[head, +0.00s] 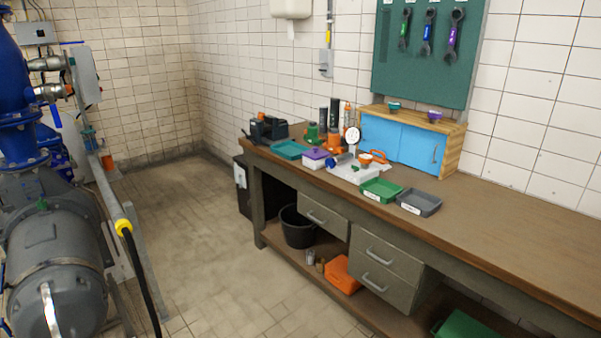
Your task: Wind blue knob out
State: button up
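A small blue knob (331,163) shows at the left side of a white block-like fixture (343,174) on the workbench. It is small in the picture, and how far it is wound in or out cannot be told. A round white gauge (352,134) stands above the fixture. An orange part (379,157) sits at the fixture's right. My gripper is not in view.
The fixture stands on a long brown workbench (500,226). A teal tray (290,149), a purple-lidded box (317,155), a green tray (381,190) and a grey tray (420,203) surround it. A blue-doored cabinet (400,141) stands behind. The floor (215,245) left of the bench is clear.

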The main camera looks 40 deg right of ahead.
aim_at(329, 163)
jog(key=z, duration=0.05)
jog(key=i, duration=0.95)
jog(key=u, duration=0.55)
jog(key=k, duration=0.9)
jog(key=z, duration=0.15)
jog(key=i, duration=0.3)
